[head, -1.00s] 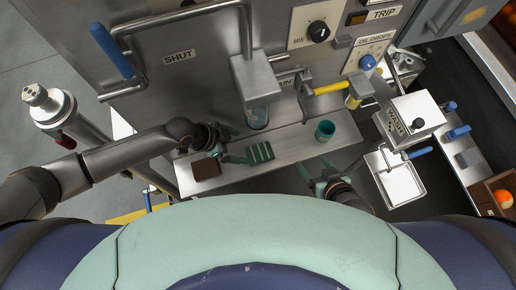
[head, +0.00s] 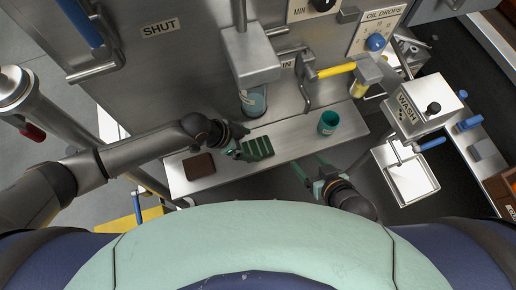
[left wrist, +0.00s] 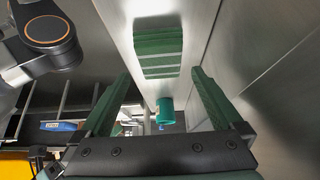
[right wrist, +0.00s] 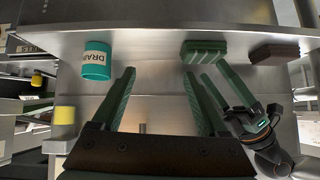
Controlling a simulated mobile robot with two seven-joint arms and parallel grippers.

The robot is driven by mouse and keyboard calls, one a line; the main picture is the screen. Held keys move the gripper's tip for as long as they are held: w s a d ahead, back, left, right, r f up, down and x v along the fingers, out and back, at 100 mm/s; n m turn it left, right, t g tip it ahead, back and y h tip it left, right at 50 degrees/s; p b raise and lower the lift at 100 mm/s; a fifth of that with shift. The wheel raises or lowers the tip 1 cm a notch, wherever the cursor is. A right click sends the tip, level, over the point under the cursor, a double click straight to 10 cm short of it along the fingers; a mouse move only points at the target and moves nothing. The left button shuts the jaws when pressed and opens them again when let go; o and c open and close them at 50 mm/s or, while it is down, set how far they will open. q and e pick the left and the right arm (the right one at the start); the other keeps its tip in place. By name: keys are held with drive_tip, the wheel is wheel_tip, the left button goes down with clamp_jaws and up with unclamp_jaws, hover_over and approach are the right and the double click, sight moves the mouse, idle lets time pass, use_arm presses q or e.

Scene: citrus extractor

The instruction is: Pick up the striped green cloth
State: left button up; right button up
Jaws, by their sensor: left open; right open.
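The striped green cloth (head: 257,148) lies folded on the steel shelf (head: 290,146), between a brown block and a teal cup. My left gripper (head: 240,142) is open at the cloth's left side in the head view; whether it touches cannot be told. In the left wrist view the cloth (left wrist: 158,53) lies beyond and between the open fingers (left wrist: 160,82), with nothing held. My right gripper (head: 318,172) is open and empty at the shelf's front edge, right of the cloth. In the right wrist view the cloth (right wrist: 204,51) lies ahead, beyond the right finger.
The teal cup (head: 328,122), labelled DRAIN, stands right of the cloth. The brown block (head: 199,166) lies to the left. A steel spout with a glass jar (head: 253,101) hangs behind the cloth. A yellow-handled lever (head: 336,70) and a wash basin (head: 405,180) are to the right.

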sight(257, 147)
use_arm(q)
drive_tip(key=b+x, duration=0.2)
drive_tip(key=x, duration=0.1)
drive_tip(key=shift+a+f, duration=0.15)
drive_tip(key=shift+a, duration=0.1)
drive_tip(key=shift+w+d+f+b, duration=0.1)
drive_tip(key=shift+d+f+b, duration=0.4)
drive_tip(key=shift+b, duration=0.3)
use_arm(e)
drive_tip(key=w+r+t, duration=0.3)
drive_tip(key=w+r, duration=0.2)
drive_tip(key=shift+d+n+t, duration=0.3)
drive_tip(key=shift+d+t, duration=0.05)
drive_tip(key=shift+t, duration=0.05)
drive_tip(key=shift+w, duration=0.1)
use_arm(q)
drive_tip(key=c, duration=1.2)
use_arm(e)
drive_tip(key=shift+f, duration=0.1)
